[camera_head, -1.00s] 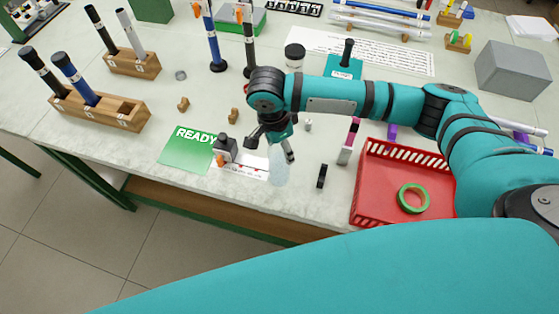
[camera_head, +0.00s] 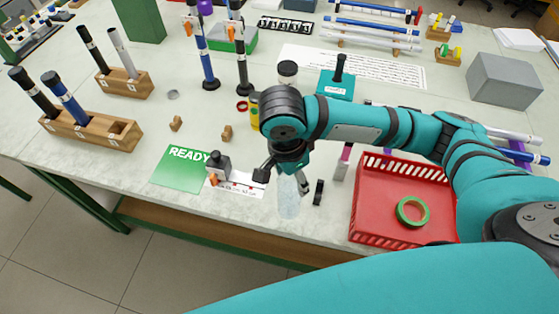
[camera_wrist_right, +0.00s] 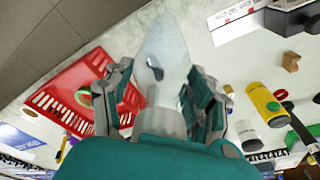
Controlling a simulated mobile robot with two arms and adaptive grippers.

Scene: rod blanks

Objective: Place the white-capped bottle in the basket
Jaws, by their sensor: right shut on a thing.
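The bottle (camera_head: 289,200) is pale and see-through. It hangs below my right gripper (camera_head: 283,179), near the table's front edge. In the right wrist view my right gripper (camera_wrist_right: 160,105) is shut around its whitish cap end, and the clear body (camera_wrist_right: 163,45) points away from the palm. Whether its base touches the table is hard to tell. The red basket (camera_head: 361,205) stands to the right of the bottle, apart from it, with a green tape ring (camera_head: 412,211) inside. The basket also shows at the left of the wrist view (camera_wrist_right: 60,80). My left gripper is not in view.
A small black item (camera_head: 318,192) and a white-and-pink marker-like item (camera_head: 342,165) stand between bottle and basket. A green READY card (camera_head: 182,168) and a small dark-topped device (camera_head: 218,167) lie left. A grey box (camera_head: 504,82) is behind the basket.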

